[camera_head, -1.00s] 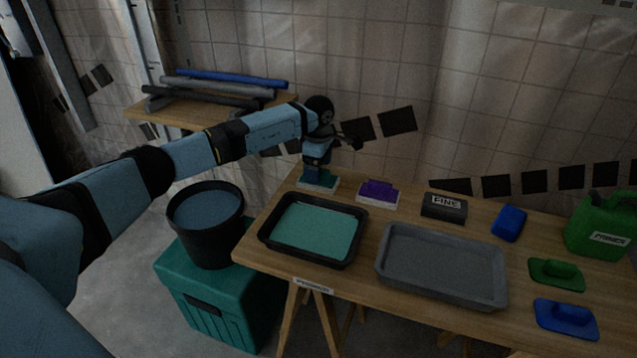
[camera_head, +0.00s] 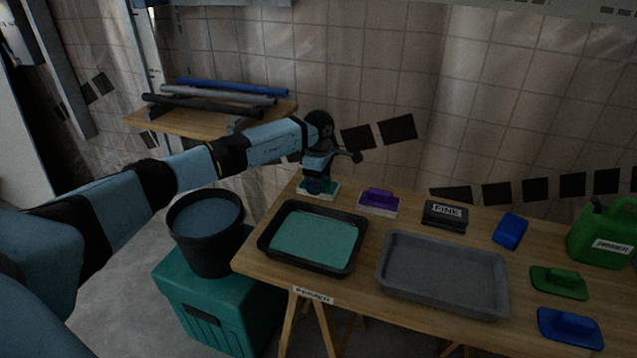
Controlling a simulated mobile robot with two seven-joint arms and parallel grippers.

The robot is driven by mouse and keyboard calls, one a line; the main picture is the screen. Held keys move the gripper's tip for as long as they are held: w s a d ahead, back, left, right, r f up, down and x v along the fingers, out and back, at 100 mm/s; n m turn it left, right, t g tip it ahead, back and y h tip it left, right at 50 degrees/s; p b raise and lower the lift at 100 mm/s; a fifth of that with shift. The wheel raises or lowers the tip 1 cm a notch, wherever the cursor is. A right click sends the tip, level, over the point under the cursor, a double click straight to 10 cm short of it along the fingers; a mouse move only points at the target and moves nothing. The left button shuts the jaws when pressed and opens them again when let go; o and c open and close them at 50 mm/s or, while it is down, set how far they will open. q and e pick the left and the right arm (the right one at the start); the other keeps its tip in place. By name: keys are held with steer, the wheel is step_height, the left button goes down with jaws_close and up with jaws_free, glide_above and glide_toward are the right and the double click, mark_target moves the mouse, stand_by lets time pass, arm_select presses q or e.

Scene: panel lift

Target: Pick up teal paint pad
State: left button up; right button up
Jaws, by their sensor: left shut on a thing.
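The teal paint pad (camera_head: 331,193) sits at the back left of the wooden table, behind the black tray of teal paint (camera_head: 311,241). Only its pale and teal base edge shows. My left gripper (camera_head: 317,186) reaches down onto it from above and is shut on it, hiding most of its handle. The pad appears to be at table height; whether it touches the table I cannot tell. My right gripper is not in view.
A purple pad (camera_head: 379,201) stands close to the right. Beyond are a block marked FINE (camera_head: 444,215), an empty grey tray (camera_head: 440,275), a blue sponge (camera_head: 510,231), green and blue pads and a green can (camera_head: 602,236). A black bucket (camera_head: 207,232) stands on a teal crate.

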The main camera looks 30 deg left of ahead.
arm_select(q)
step_height(320, 180, up, 19)
steer(key=p, duration=0.3)
steer(key=shift+r+p, duration=0.2)
steer(key=shift+p, duration=0.2)
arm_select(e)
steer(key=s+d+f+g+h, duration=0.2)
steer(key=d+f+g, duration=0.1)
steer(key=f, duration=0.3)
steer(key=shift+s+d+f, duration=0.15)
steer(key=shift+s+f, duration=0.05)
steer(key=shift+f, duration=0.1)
arm_select(q)
steer(key=shift+o, duration=1)
steer(key=shift+c, duration=0.5)
